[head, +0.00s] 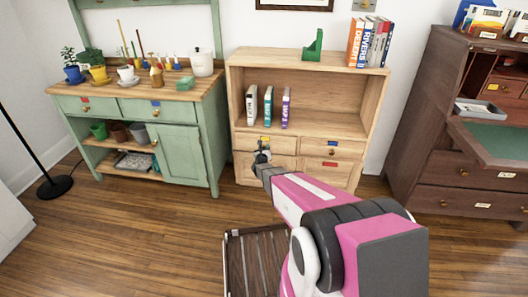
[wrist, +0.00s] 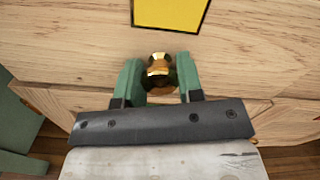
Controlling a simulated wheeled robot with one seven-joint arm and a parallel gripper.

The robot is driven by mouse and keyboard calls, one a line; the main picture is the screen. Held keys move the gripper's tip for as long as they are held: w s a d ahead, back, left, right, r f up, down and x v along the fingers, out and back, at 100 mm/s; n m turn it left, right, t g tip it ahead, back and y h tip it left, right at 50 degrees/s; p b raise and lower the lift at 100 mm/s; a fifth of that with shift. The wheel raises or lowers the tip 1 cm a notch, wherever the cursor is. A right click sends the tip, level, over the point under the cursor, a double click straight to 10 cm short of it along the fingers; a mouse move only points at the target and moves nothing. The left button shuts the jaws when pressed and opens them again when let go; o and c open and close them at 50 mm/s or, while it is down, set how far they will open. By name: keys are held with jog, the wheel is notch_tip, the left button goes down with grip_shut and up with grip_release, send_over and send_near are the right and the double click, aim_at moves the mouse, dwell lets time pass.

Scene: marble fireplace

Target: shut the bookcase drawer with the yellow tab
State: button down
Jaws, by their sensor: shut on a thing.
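The wooden bookcase (head: 236,100) stands in the middle of the head view. Its upper left drawer has the yellow tab (wrist: 172,14), which also shows small in the head view (head: 265,139). My gripper (wrist: 160,82) is at this drawer's front, just below the tab, with its green fingers on either side of the round brass knob (wrist: 158,65) and shut on it. In the head view my gripper (head: 262,152) covers part of the drawer front (head: 245,142). How far the drawer stands out from the bookcase is hard to tell.
A blue tab (head: 306,140) marks the drawer to the right, and a red tab (head: 330,164) sits lower. A green cabinet (head: 180,150) stands left and a dark desk (head: 430,150) right. A slatted dark item (head: 250,260) is on the floor in front.

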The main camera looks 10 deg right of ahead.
jog(key=shift+x, duration=0.95)
jog(key=c, duration=0.8)
grip_release()
jog(key=shift+w, duration=0.1)
jog(key=shift+o, duration=0.2)
jog(key=v, duration=1.1)
jog(key=shift+d+r, duration=0.1)
jog(key=shift+r, duration=0.05)
